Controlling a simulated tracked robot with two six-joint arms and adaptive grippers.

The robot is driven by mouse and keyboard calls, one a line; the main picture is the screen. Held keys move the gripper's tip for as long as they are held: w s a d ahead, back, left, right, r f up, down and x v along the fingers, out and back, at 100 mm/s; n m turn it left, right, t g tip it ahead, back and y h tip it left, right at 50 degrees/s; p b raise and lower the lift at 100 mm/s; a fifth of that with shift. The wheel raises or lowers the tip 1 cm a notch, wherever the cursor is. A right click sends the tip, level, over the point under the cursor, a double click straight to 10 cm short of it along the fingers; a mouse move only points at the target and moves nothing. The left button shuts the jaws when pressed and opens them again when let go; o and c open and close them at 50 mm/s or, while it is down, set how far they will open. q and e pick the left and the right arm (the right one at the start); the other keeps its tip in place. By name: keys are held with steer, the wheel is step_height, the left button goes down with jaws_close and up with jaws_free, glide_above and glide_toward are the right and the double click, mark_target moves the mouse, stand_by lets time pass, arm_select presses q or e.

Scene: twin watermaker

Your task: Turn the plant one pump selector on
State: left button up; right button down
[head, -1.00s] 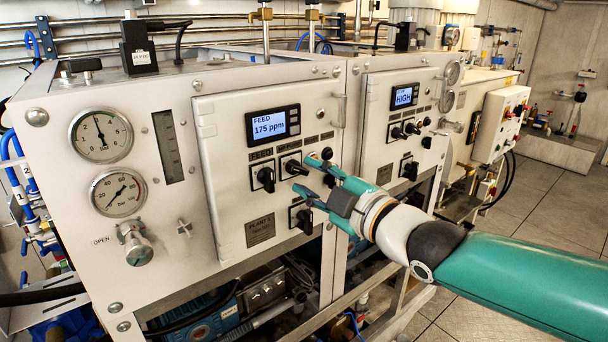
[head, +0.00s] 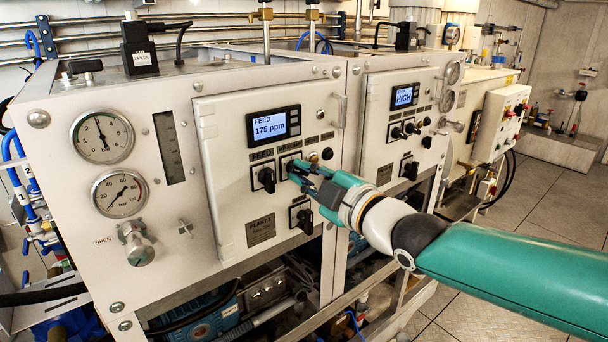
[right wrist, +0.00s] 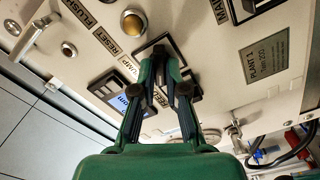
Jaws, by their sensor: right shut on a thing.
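The plant one panel (head: 225,150) faces me at the middle left of the head view. Its pump selector (head: 289,159) is a black knob on a small framed plate, right of the feed selector (head: 266,178). My right gripper (head: 293,171) is shut on the pump selector's knob. In the right wrist view the fingertips (right wrist: 168,62) close together over the plate beside the label ending in "UMP". The fingers hide most of the knob, so I cannot tell which way it points. My left gripper is not in view.
Another selector (head: 302,216) sits just below my right gripper. A dark button (head: 327,153) and a panel handle (head: 339,110) are to the upper right. The display (head: 272,125) reads FEED 175 ppm. A similar panel (head: 405,125) stands to the right.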

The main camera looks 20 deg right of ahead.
steer(key=shift+f+m, duration=0.15)
steer(key=shift+m, duration=0.35)
steer(key=m+b, duration=0.1)
steer(key=m, duration=0.3)
steer(key=shift+m, duration=0.3)
steer(key=m, duration=0.6)
steer(key=shift+p, duration=0.35)
steer(key=shift+m, duration=0.3)
steer(key=c, duration=1.2)
jaws_free()
